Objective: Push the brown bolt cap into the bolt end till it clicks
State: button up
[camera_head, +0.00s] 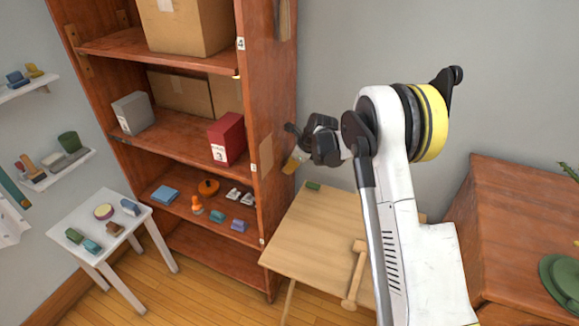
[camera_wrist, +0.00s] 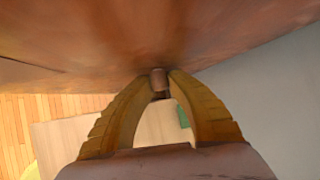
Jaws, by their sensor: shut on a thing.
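My gripper (camera_head: 294,161) is at the right side panel of the tall reddish-brown shelf (camera_head: 281,100), above the light wooden table. In the wrist view its two yellowish fingers (camera_wrist: 158,84) close on the small brown bolt cap (camera_wrist: 158,76). The cap is held at the fingertips, against or very near the brown wood panel (camera_wrist: 130,35). The bolt end is not visible; the cap and fingers may hide it. I cannot tell whether the cap touches the panel or sits on the bolt. In the head view the cap is too small to make out.
The light wooden table (camera_head: 312,232) stands below my gripper, with a small green block (camera_head: 313,185) and a wooden mallet-like piece (camera_head: 355,275). A reddish-brown cabinet (camera_head: 515,215) stands at the right. A small white table (camera_head: 92,224) with several items stands at the left.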

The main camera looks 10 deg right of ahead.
jog(key=shift+a, duration=0.1)
jog(key=o, duration=0.9)
jog(key=v, duration=1.1)
jog(key=s+a+r+n+h, duration=0.1)
jog(key=s+r+n, duration=0.55)
jog(key=s, duration=0.25)
jog(key=s+a+r+n+h, duration=0.1)
jog(key=s+r+n, duration=0.4)
jog(key=s+r, duration=0.3)
jog(key=s+f+n, duration=0.1)
jog(key=s+n, duration=0.3)
jog(key=s, duration=0.3)
jog(key=s+f+n+t+h, duration=0.1)
jog(key=s+n, duration=0.4)
jog(key=s, duration=0.2)
jog(key=s+f+n, duration=0.2)
jog(key=s+n, duration=0.2)
jog(key=s, duration=0.3)
jog(key=shift+s+d+t, duration=0.1)
jog(key=shift+d+t, duration=0.15)
jog(key=shift+t, duration=0.15)
